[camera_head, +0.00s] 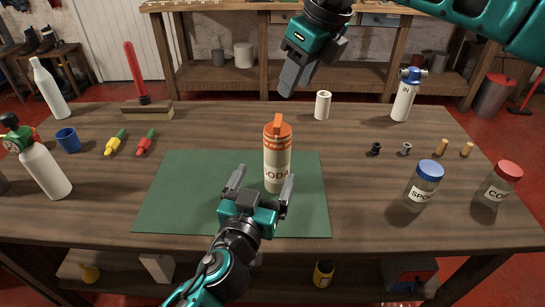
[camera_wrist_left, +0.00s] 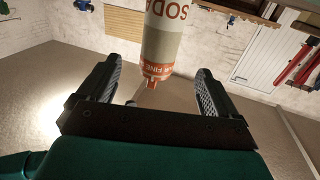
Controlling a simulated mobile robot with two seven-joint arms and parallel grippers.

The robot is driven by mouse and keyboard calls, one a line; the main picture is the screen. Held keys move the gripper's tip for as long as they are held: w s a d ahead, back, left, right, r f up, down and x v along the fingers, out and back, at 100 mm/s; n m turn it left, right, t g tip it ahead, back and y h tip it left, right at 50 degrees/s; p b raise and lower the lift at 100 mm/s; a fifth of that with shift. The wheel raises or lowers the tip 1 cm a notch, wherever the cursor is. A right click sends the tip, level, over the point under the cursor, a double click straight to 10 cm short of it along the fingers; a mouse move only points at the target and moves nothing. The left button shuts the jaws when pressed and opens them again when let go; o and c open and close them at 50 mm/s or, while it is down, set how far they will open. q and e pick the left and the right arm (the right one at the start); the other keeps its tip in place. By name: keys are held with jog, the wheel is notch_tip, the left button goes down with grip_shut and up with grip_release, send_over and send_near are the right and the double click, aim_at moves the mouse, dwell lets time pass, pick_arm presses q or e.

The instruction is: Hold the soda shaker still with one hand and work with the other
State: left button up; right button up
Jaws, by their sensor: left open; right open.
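The soda shaker (camera_head: 277,158) stands upright on the green mat (camera_head: 185,195). It has an orange top and a label reading SODA. My left gripper (camera_head: 261,186) is open, its fingers on either side of the shaker's lower part as the head view shows it. In the left wrist view the shaker (camera_wrist_left: 163,40) shows upside down between and beyond the two open fingers (camera_wrist_left: 155,90); I cannot tell whether either finger touches it. My right gripper (camera_head: 291,80) is in the air above the table's far edge, apart from the shaker, and appears empty.
Jars with a blue lid (camera_head: 424,185) and a red lid (camera_head: 498,184) stand at the right. A torch (camera_head: 405,95) and a white cylinder (camera_head: 322,105) stand at the back. A brush (camera_head: 146,107), blue cup (camera_head: 68,140) and bottles are at the left. The mat around the shaker is clear.

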aim_at(274, 157)
pick_arm(q)
jog(key=x, duration=1)
jog(key=shift+w, duration=0.15)
